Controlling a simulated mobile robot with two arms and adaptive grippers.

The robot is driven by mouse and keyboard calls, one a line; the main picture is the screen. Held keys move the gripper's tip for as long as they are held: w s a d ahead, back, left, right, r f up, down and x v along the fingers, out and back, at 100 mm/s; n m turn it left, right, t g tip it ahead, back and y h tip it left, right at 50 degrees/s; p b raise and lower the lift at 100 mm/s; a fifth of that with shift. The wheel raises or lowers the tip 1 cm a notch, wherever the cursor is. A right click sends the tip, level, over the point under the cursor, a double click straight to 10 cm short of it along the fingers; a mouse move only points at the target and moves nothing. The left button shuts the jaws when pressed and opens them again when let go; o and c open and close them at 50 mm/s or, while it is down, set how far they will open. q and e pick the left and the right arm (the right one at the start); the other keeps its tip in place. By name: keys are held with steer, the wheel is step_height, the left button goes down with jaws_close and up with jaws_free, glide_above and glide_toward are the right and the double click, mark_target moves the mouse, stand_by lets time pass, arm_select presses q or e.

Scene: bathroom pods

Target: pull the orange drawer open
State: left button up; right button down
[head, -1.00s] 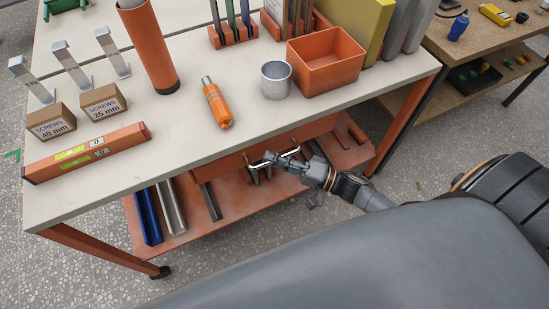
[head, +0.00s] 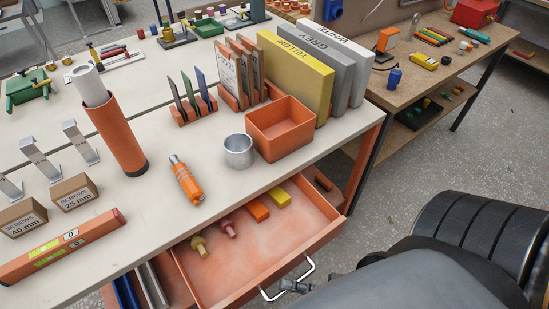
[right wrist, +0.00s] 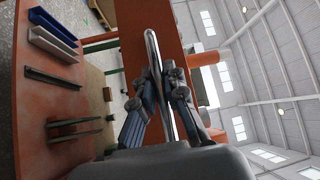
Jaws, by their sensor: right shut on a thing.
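The orange drawer (head: 250,262) under the workbench top stands pulled well out in the head view. Inside it lie an orange block (head: 258,210), a yellow block (head: 280,198) and two small knobbed pieces, one reddish and one yellowish. Its metal bar handle (head: 308,268) is on the front face. My right gripper (head: 290,287) is at the handle, mostly hidden by my own body. In the right wrist view my right gripper (right wrist: 162,95) has its fingers on both sides of the handle (right wrist: 153,50), shut on it. My left gripper is not in view.
On the bench top (head: 210,215) stand an orange bin (head: 280,130), a metal cup (head: 238,151), an orange cylinder tool (head: 185,180), binders (head: 295,75), a tall orange tube (head: 117,135) and a level (head: 60,246). Another bench (head: 440,75) is at right. Floor between is clear.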

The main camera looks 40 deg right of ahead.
steer(key=s, duration=0.7)
steer(key=shift+s, duration=0.1)
steer(key=c, duration=1.4)
jaws_free()
steer(key=shift+o, duration=0.2)
steer(key=shift+d, duration=0.1)
steer(key=v, duration=1.2)
steer(key=shift+f, duration=0.1)
